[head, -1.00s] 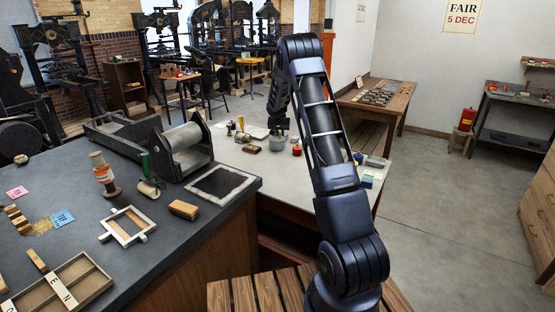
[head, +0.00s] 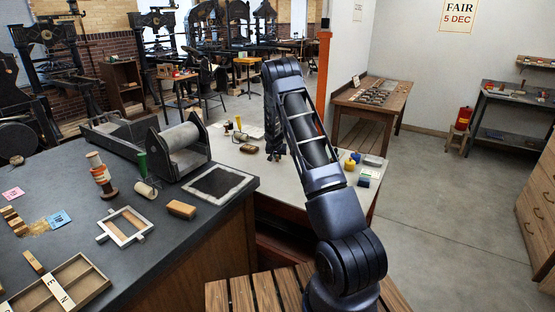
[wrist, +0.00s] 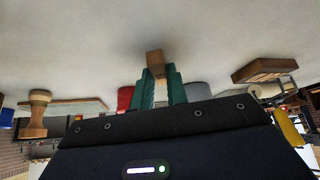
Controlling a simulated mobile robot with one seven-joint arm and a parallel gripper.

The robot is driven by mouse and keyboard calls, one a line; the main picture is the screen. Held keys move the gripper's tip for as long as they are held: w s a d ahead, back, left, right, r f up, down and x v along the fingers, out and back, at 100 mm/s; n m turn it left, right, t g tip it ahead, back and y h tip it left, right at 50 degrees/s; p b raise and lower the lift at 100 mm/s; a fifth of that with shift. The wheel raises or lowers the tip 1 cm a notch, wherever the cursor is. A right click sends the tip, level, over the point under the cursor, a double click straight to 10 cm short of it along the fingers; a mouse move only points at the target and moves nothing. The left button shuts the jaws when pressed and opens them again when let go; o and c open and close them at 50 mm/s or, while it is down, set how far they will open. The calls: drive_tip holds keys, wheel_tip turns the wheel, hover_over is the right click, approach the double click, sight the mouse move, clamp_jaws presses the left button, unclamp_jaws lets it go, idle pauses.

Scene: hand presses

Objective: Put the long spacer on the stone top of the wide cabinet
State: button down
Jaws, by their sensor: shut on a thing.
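My gripper (wrist: 157,78) shows in the wrist view with its green fingers shut on a short-looking brown wooden piece, seemingly the long spacer (wrist: 154,58), seen end-on. In the head view my gripper (head: 275,150) hangs at the end of my arm over the pale-topped cabinet (head: 228,158), and the spacer cannot be made out there. This pale, stone-like top seems to be the wide cabinet's top. The wrist view shows the pale surface close to the spacer; I cannot tell whether they touch.
In the wrist view a red thing (wrist: 124,98) and a grey thing (wrist: 198,92) flank the fingers. The dark counter (head: 150,240) at left holds a roller press.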

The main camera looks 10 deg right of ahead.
drive_tip(key=shift+f, duration=0.55)
drive_tip(key=c, duration=1.4)
unclamp_jaws()
drive_tip(key=shift+f, duration=0.1)
